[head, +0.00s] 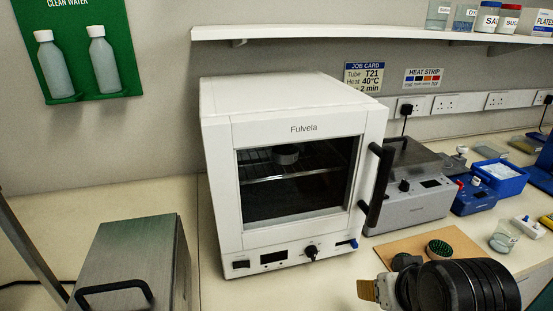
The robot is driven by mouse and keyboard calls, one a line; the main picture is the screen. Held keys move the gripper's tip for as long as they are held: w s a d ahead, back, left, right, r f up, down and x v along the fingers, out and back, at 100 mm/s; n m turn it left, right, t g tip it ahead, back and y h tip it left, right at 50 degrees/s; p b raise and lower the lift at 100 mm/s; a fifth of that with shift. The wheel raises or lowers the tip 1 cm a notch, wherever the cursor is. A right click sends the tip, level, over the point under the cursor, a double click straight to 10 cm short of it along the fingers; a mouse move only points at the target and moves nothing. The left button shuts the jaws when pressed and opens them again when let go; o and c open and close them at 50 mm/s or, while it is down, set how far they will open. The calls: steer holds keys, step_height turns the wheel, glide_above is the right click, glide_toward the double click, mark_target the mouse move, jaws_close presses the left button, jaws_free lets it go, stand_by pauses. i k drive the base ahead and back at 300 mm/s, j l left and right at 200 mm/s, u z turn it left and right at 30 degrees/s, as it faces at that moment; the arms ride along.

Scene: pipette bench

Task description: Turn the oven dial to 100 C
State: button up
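The white oven (285,124) marked Fulvela stands on the bench in the middle of the head view, its door closed. Its black dial (311,252) is on the lower front panel, right of a small dark display (273,257). Its pointer setting is too small to read, and I see no legible number on the display. My gripper (368,290) is at the bottom, to the right of the dial and apart from it. Only a tan fingertip and part of the dark arm show, so its opening is unclear.
A black door handle (376,186) juts from the oven's right side. A grey instrument (409,205) stands to the right, with a brown board (415,246) in front. A metal box (130,262) with a handle stands at lower left. A shelf (370,33) runs above.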

mark_target(311, 251)
steer(key=k+l, duration=0.15)
steer(key=l, duration=0.25)
steer(key=k+l, duration=0.15)
steer(key=l, duration=0.25)
steer(key=k+l, duration=0.15)
steer(key=l, duration=0.25)
steer(key=k+l, duration=0.15)
steer(key=l, duration=0.25)
